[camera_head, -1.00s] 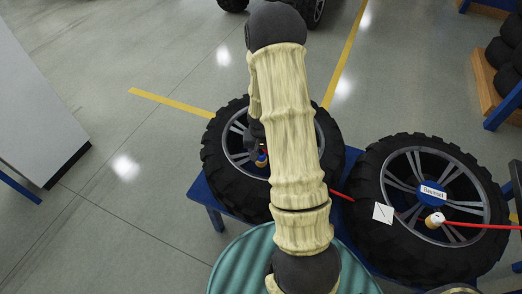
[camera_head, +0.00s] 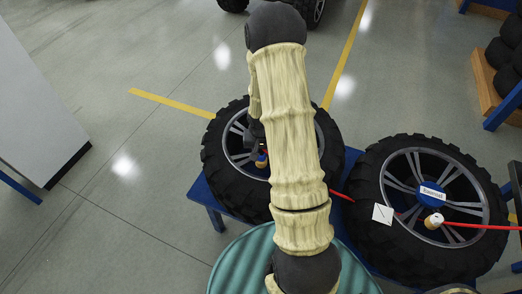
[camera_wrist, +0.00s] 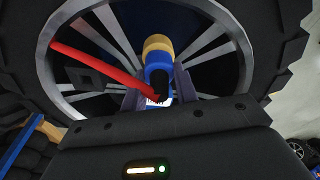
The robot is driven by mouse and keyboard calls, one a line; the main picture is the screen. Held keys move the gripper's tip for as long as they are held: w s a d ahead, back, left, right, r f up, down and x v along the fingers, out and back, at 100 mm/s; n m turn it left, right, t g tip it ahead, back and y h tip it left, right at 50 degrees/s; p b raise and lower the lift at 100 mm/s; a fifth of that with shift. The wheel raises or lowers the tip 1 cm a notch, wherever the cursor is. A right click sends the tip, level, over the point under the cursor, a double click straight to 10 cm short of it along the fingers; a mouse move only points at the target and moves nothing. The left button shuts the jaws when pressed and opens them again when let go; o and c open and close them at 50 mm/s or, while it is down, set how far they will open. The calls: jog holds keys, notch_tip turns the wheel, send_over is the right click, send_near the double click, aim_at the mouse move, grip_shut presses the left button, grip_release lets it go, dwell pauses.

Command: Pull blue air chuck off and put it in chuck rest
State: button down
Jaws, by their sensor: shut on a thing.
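The blue air chuck (camera_wrist: 157,66) has a tan collar (camera_wrist: 157,43) at its far end and a red hose (camera_wrist: 105,68) running off to the left in the wrist view. My gripper (camera_wrist: 158,84) is shut on the chuck's blue body, with one dark finger on each side. The chuck is over the rim of the left wheel (camera_head: 218,165). I cannot tell whether its collar is still on a valve. In the head view, the chuck (camera_head: 261,160) shows small beside my arm, which hides much of that wheel. I cannot make out a chuck rest.
A grey cabinet (camera_head: 35,95) stands at left; open floor lies between.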

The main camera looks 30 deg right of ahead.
jog(key=shift+r, duration=0.4)
jog(key=c, duration=1.7)
grip_release()
grip_shut()
jog(key=shift+r+p, duration=1.6)
jog(key=shift+p, duration=0.05)
